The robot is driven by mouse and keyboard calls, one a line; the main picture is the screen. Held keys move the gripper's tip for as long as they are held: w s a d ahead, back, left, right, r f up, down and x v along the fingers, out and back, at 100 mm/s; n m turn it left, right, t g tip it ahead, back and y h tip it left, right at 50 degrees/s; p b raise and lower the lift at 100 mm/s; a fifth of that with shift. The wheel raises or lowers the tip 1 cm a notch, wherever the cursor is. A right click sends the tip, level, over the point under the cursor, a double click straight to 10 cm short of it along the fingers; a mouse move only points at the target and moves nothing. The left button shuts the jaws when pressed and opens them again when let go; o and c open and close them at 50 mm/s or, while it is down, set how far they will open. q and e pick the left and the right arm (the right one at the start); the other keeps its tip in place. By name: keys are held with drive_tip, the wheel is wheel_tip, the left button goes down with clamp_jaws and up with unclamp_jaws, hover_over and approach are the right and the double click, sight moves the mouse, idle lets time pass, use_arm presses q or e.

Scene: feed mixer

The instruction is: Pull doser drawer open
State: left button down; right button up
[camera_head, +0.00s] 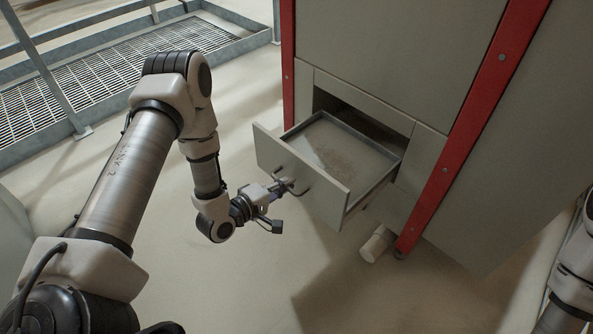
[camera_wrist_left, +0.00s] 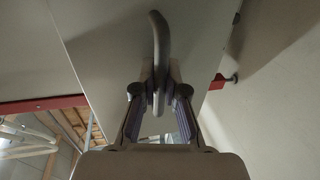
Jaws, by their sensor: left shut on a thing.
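The doser drawer (camera_head: 303,178) is pulled out of the grey cabinet, its front panel well clear of the opening. Its tray holds a thin patch of brownish material. A curved metal handle (camera_wrist_left: 158,50) is on the drawer front. My left gripper (camera_head: 284,186) is at the handle, and in the left wrist view its fingers (camera_wrist_left: 159,92) are shut on it, one on each side. Only part of my right arm shows at the right edge of the head view; its gripper is out of view.
The grey cabinet (camera_head: 400,50) has red corner posts (camera_head: 470,130). A pale cylindrical part (camera_head: 376,244) sticks out low beneath the drawer. A metal grating platform with rails (camera_head: 90,85) stands at the upper left. The floor left of the drawer is clear.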

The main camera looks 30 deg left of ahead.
use_arm(q)
drive_tip(key=shift+s, duration=0.2)
drive_tip(key=c, duration=1.2)
unclamp_jaws()
drive_tip(key=v, duration=1.2)
